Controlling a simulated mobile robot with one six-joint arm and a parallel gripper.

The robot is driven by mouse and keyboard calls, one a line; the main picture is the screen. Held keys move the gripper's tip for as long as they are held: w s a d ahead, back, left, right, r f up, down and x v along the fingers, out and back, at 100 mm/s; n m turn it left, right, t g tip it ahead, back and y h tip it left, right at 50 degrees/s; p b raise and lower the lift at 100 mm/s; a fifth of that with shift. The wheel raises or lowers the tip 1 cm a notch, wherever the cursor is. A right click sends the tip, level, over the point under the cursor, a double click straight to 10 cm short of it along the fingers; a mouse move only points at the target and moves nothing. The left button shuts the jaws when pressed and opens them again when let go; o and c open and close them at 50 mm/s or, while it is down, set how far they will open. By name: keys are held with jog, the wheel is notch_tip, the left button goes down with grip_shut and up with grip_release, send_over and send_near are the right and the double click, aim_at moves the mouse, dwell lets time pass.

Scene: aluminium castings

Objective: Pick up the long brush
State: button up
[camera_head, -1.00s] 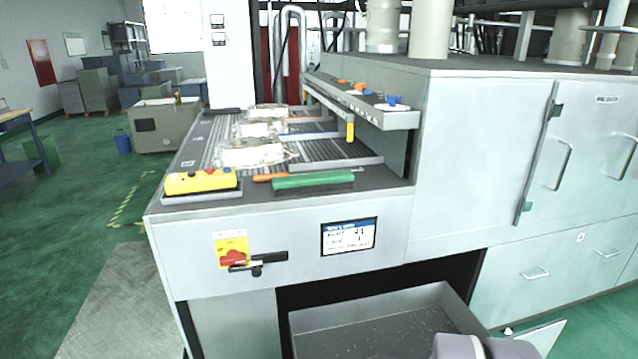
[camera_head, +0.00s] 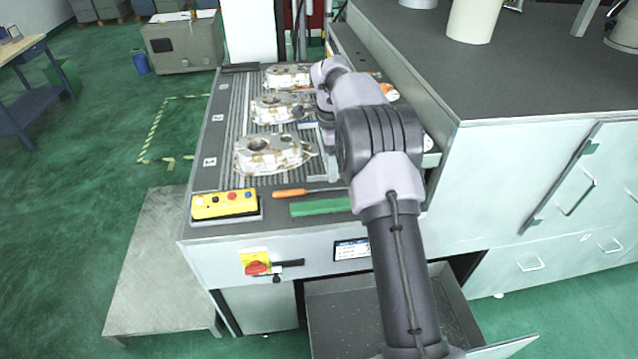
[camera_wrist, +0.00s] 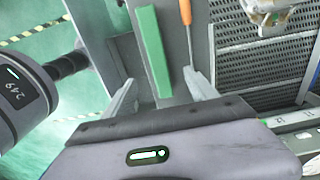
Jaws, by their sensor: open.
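The long brush (camera_head: 320,206) is a long green bar lying flat near the front edge of the machine's top. In the earlier head view dark bristles show along it; now my arm covers its right end. In the wrist view the green brush (camera_wrist: 152,50) runs upward from between the fingers. My gripper (camera_wrist: 160,80) is open, one finger either side of the brush's near end in the picture. Nothing is held, and the height gap cannot be told. In the head view my arm hides the gripper.
An orange-handled tool (camera_head: 293,193) lies close beside the brush; it shows right of it in the wrist view (camera_wrist: 186,12). A yellow button box (camera_head: 225,204) stands at the front left corner. Several castings (camera_head: 270,153) sit on the ribbed bed behind. A tall cabinet stands to the right.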

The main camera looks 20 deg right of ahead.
aim_at(329, 203)
jog(key=f, duration=1.6)
jog(key=shift+s+f, duration=0.15)
jog(key=shift+s, duration=0.3)
jog(key=shift+c, duration=0.7)
grip_shut()
